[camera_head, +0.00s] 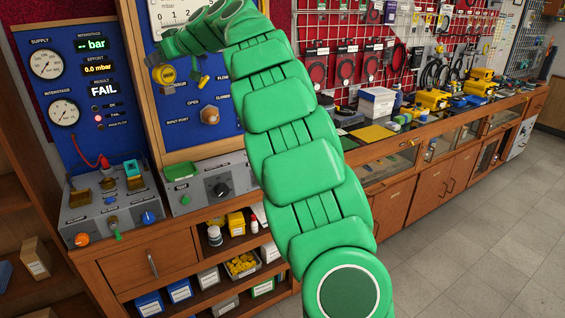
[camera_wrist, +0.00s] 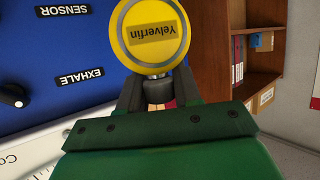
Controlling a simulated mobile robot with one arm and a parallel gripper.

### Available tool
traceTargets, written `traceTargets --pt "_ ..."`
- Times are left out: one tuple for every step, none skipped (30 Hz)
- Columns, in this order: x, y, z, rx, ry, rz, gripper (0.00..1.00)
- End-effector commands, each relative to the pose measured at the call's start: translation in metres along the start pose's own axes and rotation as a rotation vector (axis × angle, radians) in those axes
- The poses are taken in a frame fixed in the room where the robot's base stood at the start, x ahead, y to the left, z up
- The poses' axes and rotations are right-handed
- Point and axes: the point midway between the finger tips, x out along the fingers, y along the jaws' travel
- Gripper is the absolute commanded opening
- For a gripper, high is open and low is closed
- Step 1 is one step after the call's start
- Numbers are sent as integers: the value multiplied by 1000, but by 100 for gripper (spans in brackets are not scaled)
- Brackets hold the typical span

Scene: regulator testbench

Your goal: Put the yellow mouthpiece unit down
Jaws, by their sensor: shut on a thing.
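The yellow mouthpiece unit (camera_wrist: 150,35) is a round yellow disc with a grey rim and an upside-down "Yelverfin" label. My gripper (camera_wrist: 158,92) is shut on its dark neck. In the head view the unit (camera_head: 163,75) hangs at the end of my green arm, in front of the blue test panel (camera_head: 180,118). Behind it the panel carries a sensor label, partly covered. I cannot tell how far the unit is from the panel. A smaller yellow piece (camera_head: 203,81) shows to its right.
A second blue panel (camera_head: 50,95) with gauges reads "FAIL". Grey control boxes (camera_head: 110,208) with knobs stand on the wooden bench below. A long counter (camera_head: 400,140) at the right holds yellow and blue items. Grey floor (camera_head: 480,230) is clear there.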

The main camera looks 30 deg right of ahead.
Motion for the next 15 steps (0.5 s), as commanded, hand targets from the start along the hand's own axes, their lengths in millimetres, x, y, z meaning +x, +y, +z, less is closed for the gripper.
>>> traceTargets --pt "-5 17 10 6 0 10 0" --pt "-7 26 16 10 0 16 0" --pt "-10 38 25 12 0 23 0" --pt "-12 46 32 16 0 29 0" --pt "-14 55 40 18 0 35 0" --pt "-17 68 50 24 1 44 0" --pt "-20 77 59 28 1 51 0" --pt "-22 86 67 32 1 58 0" --pt "-26 98 78 37 2 68 0" --pt "-28 107 86 38 3 76 0" --pt "-31 115 94 41 4 84 0" --pt "-35 126 105 44 5 94 0" --pt "-38 134 114 46 5 102 0" --pt "-41 142 122 49 5 110 0" --pt "-45 152 135 55 5 120 0"
